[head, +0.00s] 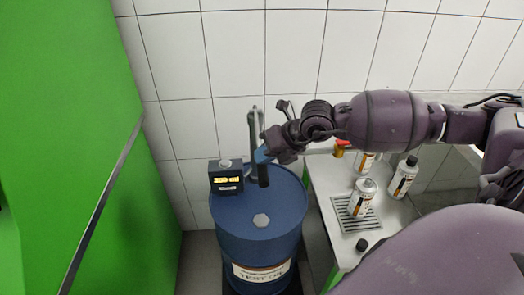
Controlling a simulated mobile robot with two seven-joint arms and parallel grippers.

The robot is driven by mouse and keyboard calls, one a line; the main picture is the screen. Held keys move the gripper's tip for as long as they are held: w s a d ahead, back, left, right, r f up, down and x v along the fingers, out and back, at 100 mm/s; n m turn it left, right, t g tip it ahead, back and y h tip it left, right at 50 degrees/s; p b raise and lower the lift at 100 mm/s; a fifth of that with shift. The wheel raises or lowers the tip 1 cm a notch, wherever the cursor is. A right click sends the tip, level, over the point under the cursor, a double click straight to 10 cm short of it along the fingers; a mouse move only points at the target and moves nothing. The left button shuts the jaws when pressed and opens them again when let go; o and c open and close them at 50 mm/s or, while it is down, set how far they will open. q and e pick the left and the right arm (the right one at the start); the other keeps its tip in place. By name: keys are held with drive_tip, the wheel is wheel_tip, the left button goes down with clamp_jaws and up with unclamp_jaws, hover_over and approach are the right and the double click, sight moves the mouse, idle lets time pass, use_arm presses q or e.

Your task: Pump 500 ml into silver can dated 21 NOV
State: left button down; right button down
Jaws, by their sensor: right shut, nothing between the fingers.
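A blue drum (235,215) labelled as test oil stands on the floor. A grey hand pump (253,130) rises from its top, and a dark box with a lit yellow display (227,179) sits at its back left; the digits are too small to read. A silver can (363,198) without a black cap stands on a metal grate on the bench. A capped silver can (404,177) stands behind it to the right, and another can (366,162) is partly hidden. No date is readable. My right gripper (264,154) is shut and empty at the pump; whether it touches is unclear. My left gripper is out of view.
The white bench (323,185) holds the slotted grate (342,213), a loose black cap (362,244) near its front and a small red and yellow item (342,148) at the back. A tiled wall (290,50) stands close behind. A green panel (70,120) bounds the left.

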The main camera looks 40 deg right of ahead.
sight(265, 166)
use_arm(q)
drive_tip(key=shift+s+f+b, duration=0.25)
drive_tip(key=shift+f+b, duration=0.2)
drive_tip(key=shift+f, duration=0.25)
use_arm(e)
drive_tip(key=shift+s+a+f, duration=0.1)
drive_tip(key=shift+s+f, duration=0.05)
drive_tip(key=shift+f, duration=1.05)
drive_tip(key=shift+s+a+f, duration=0.1)
drive_tip(key=shift+f, duration=1.05)
idle(2.4)
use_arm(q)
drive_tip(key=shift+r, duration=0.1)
